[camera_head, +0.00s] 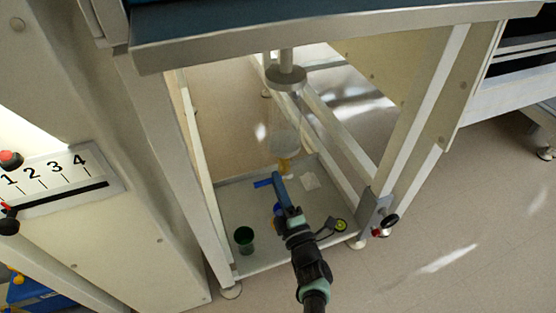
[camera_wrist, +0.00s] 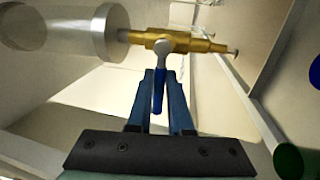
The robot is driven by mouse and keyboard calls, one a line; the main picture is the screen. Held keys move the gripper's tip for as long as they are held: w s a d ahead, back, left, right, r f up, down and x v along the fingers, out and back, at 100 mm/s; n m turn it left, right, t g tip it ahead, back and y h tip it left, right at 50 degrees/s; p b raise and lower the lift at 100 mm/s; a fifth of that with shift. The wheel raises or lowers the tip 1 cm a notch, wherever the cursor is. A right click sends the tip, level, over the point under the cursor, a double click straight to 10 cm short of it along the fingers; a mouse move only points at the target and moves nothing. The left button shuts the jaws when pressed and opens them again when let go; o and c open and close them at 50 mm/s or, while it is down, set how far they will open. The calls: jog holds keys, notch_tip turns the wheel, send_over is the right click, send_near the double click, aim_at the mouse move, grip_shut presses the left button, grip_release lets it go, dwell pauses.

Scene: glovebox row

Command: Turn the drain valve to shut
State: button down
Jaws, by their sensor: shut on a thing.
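The drain valve is a brass body (camera_wrist: 185,42) below a clear glass vessel (camera_head: 284,135); the brass also shows in the head view (camera_head: 284,166). Its lever has a silver hub and a blue handle (camera_wrist: 158,95), which lies crosswise to the brass body in the wrist view. My gripper (camera_wrist: 160,80) has its two blue fingers on either side of the handle and is shut on it. In the head view my gripper (camera_head: 276,178) reaches in under the bench at the valve and partly hides it; the exact lever angle is hard to tell there.
A grey tray (camera_head: 225,207) lies below, with a dark green cup (camera_head: 244,240) at its front left. Frame legs and a slanting rail (camera_head: 340,135) flank the vessel. The bench top edge (camera_head: 340,36) hangs above. A bracket with knobs (camera_head: 378,222) sits at the right leg.

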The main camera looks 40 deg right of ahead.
jog(key=shift+a, duration=0.1)
jog(key=c, duration=0.8)
grip_release()
jog(key=shift+c, duration=0.2)
jog(key=p+v, duration=0.5)
jog(key=v, duration=0.8)
